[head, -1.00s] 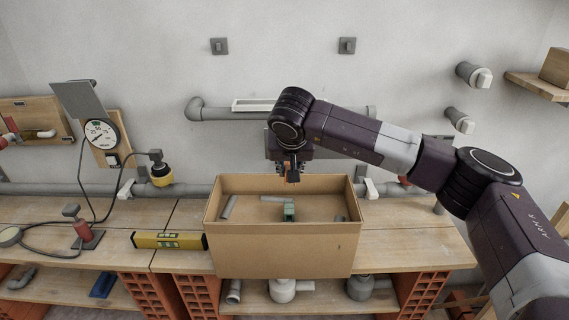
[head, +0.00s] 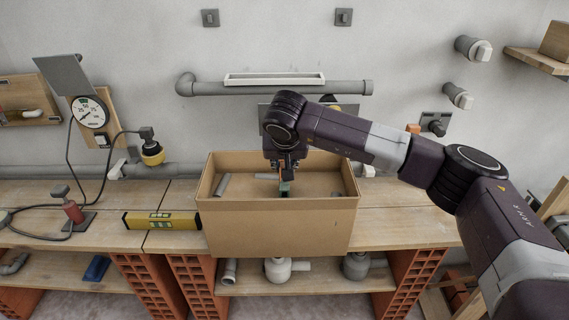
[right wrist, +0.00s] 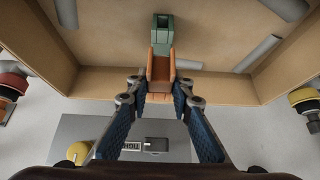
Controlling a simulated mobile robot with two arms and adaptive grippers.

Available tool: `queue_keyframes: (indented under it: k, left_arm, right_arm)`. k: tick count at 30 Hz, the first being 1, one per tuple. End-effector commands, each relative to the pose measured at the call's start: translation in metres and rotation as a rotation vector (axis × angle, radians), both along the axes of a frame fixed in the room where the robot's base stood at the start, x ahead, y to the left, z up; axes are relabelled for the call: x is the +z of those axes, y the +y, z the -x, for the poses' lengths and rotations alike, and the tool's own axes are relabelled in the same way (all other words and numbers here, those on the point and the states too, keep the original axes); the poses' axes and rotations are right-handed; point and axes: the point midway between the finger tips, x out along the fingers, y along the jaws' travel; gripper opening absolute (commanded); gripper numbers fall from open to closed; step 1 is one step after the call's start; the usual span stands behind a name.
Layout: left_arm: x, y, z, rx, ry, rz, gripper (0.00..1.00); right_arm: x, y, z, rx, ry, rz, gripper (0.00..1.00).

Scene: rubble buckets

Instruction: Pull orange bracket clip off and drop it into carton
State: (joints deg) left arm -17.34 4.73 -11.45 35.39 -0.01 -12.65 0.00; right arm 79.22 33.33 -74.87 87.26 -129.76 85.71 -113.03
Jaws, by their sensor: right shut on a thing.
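My right gripper (head: 284,169) is over the open cardboard carton (head: 278,230), with its fingertips at about the height of the rim or just inside. In the right wrist view its fingers (right wrist: 161,91) are shut on the orange bracket clip (right wrist: 160,72), a small U-shaped channel piece. A green block (right wrist: 163,31) lies in the carton beyond the clip. My left gripper is not in view.
Grey pipe pieces (head: 221,186) lie in the carton. The carton stands on a wooden bench, with a yellow level (head: 162,220) at its left. A pressure gauge (head: 90,112) is behind at the left. Grey pipes (head: 280,88) run along the wall behind.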

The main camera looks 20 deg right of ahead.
Motion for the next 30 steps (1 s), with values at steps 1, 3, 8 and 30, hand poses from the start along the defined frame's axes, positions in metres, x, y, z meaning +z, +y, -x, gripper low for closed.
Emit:
queue_keyframes:
  k: [1, 3, 8, 30]
  left_arm:
    - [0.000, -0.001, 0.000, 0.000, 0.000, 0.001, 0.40]
    - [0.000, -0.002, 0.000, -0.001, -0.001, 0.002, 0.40]
    - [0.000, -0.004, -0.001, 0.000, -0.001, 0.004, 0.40]
    - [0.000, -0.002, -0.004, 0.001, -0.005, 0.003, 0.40]
  right_arm:
    - [0.000, 0.000, 0.000, 0.000, 0.000, 0.000, 0.00]
    - [0.000, 0.000, 0.000, 0.000, 0.000, 0.000, 0.28]
    - [0.000, 0.000, 0.000, 0.000, 0.000, 0.000, 0.41]
    - [0.073, 0.013, 0.043, 0.003, -0.003, -0.001, 0.41]
